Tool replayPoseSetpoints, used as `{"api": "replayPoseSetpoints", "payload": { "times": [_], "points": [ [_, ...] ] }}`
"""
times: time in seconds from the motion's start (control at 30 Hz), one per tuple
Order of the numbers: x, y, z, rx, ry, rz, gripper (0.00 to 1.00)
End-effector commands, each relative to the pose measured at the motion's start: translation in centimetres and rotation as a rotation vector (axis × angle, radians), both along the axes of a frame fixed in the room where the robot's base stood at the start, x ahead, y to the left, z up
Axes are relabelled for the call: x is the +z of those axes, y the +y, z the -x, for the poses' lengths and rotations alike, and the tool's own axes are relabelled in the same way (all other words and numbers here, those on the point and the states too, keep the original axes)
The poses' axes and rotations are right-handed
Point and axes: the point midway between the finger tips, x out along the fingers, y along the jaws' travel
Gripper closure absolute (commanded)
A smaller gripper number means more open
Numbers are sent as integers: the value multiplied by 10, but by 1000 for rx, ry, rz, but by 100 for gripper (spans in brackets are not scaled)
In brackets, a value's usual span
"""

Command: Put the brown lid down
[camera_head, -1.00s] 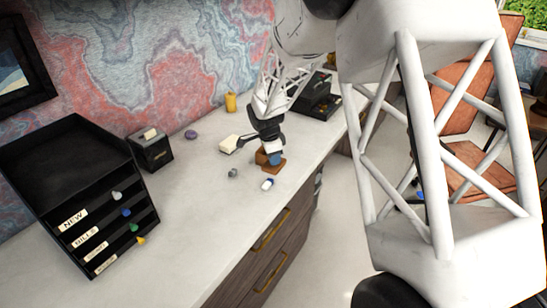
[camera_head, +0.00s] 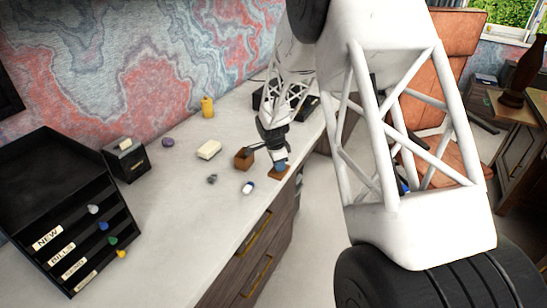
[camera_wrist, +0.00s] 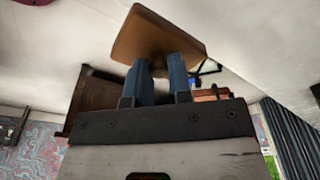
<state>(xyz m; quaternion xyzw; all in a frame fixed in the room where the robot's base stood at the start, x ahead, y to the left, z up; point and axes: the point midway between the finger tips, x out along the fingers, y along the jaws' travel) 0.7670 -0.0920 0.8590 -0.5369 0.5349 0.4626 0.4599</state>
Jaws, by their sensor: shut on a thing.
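The brown lid (camera_head: 277,174) is a flat square piece at the front edge of the desk, right of the open brown box (camera_head: 243,161). My gripper (camera_head: 281,167) is above the lid, pointing down, with its blue fingers on it. In the wrist view, the fingers of my gripper (camera_wrist: 161,72) meet the underside or knob side of the lid (camera_wrist: 150,35); the grip point itself is hidden. I cannot tell whether the lid touches the desk.
A yellow canister (camera_head: 207,106) stands behind. A black letter rack (camera_head: 75,215) is at left. The desk (camera_head: 180,215) is clear in front of it.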

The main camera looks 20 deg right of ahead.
Motion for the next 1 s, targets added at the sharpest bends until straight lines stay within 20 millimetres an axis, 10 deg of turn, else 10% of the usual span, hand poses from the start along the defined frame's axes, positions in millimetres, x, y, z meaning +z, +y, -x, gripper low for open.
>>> {"api": "replayPoseSetpoints", "payload": {
  "times": [0.57,1.0],
  "points": [
    [-3,-7,-4,-4,-1,0,100],
    [-8,-13,-50,-5,-2,0,100]
  ]
}}
